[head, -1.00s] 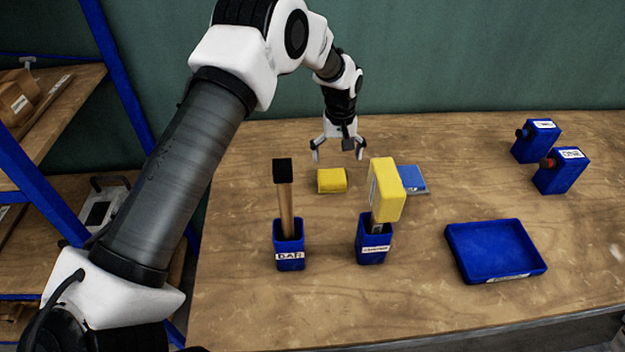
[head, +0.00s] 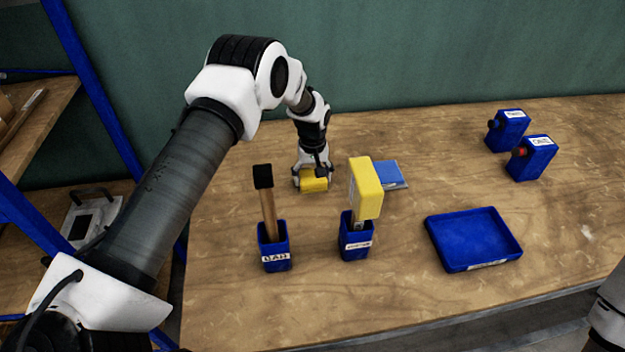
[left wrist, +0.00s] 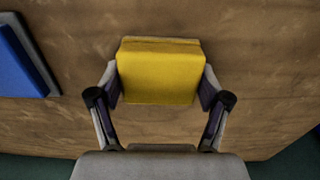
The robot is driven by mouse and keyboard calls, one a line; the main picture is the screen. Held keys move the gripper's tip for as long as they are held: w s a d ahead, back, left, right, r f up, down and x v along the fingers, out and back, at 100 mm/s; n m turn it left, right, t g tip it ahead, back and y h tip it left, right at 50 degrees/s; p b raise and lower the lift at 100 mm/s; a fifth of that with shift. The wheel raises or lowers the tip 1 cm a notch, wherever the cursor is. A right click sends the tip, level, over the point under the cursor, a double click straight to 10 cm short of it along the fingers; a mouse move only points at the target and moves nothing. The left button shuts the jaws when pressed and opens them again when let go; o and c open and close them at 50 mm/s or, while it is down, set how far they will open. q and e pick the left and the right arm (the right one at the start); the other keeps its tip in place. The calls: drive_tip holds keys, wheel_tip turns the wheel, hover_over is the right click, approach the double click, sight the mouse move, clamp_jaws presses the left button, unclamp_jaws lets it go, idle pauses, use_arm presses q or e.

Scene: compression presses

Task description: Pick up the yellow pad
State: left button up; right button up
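The yellow pad (head: 314,184) is a small block lying on the wooden table, left of a blue pad (head: 385,175). My left gripper (head: 312,187) is down around it, one finger on each side. In the left wrist view the yellow pad (left wrist: 160,75) fills the space between the fingertips (left wrist: 160,90), and both fingers appear to touch its sides. The pad shows no clear lift from the table. My right gripper is out of view; only a white part of my right arm shows at the lower right edge.
In front stand a blue holder with a black-headed hammer (head: 264,178) and a blue holder with a yellow-headed tool (head: 366,188). A blue tray (head: 433,238) lies at the right. Two blue boxes (head: 507,130) (head: 531,158) stand farther right. A blue-framed shelf (head: 90,85) is at the left.

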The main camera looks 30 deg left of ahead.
sight(313, 175)
use_arm(q)
drive_tip(key=shift+c, duration=0.4)
drive_tip(key=shift+r, duration=0.4)
wheel_tip(313, 175, up, 9)
drive_tip(key=b, duration=0.2)
drive_tip(key=shift+f+b, duration=0.15)
drive_tip(key=shift+b, duration=0.15)
drive_tip(key=shift+r, duration=0.25)
drive_tip(key=shift+o, duration=0.4)
